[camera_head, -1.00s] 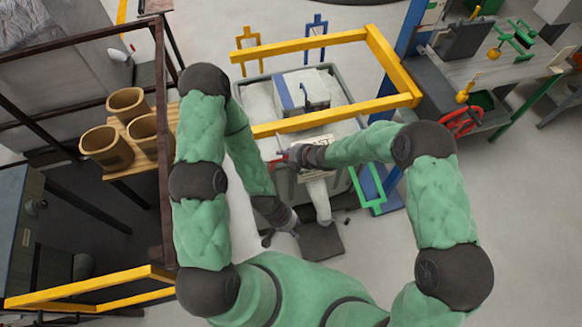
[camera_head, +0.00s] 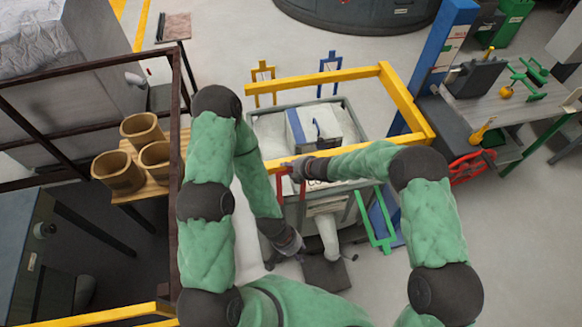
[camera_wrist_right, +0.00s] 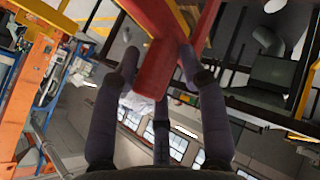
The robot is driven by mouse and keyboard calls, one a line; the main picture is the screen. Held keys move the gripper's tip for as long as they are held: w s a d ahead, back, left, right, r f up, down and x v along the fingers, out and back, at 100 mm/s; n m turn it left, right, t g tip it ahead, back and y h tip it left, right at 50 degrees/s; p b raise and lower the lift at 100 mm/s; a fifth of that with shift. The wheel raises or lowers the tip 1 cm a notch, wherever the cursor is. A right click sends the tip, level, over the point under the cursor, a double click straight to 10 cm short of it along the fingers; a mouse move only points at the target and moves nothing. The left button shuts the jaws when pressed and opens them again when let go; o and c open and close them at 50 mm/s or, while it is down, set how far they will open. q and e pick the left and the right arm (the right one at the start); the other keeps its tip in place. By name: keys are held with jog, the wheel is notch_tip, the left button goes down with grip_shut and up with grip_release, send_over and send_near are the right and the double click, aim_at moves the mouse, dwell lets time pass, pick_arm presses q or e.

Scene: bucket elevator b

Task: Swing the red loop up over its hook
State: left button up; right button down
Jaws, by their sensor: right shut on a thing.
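The red loop (camera_head: 281,187) is at the near yellow rail, left of the middle in the head view. Its two red sides show below my right gripper (camera_head: 290,168). In the right wrist view my right gripper (camera_wrist_right: 160,85) has its dark fingers closed around a thick red bar of the loop (camera_wrist_right: 153,68). The top of the loop is largely hidden by the gripper. I cannot make out the red loop's hook. My left gripper (camera_head: 284,252) is low, in front of the grey bin and away from the loop; its fingers are too small to judge.
A yellow frame (camera_head: 405,100) surrounds the grey bin (camera_head: 352,115). A yellow loop (camera_head: 252,88) and a blue loop (camera_head: 321,77) stand upright at the far side. A green loop (camera_head: 364,222) hangs at right. A dark rack with brown pots (camera_head: 142,130) stands left.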

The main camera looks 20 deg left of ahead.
jog(key=shift+s+d+f, duration=0.3)
jog(key=shift+s+f, duration=0.1)
jog(key=shift+f, duration=0.35)
jog(key=c, duration=1.1)
grip_release()
jog(key=shift+c, duration=0.2)
jog(key=shift+w+a, duration=0.1)
jog(key=shift+w, duration=0.3)
jog(key=shift+r, duration=0.6)
jog(key=v, duration=1.1)
jog(key=shift+d+f, duration=0.25)
jog(key=shift+d, duration=0.05)
jog(key=shift+s, duration=0.15)
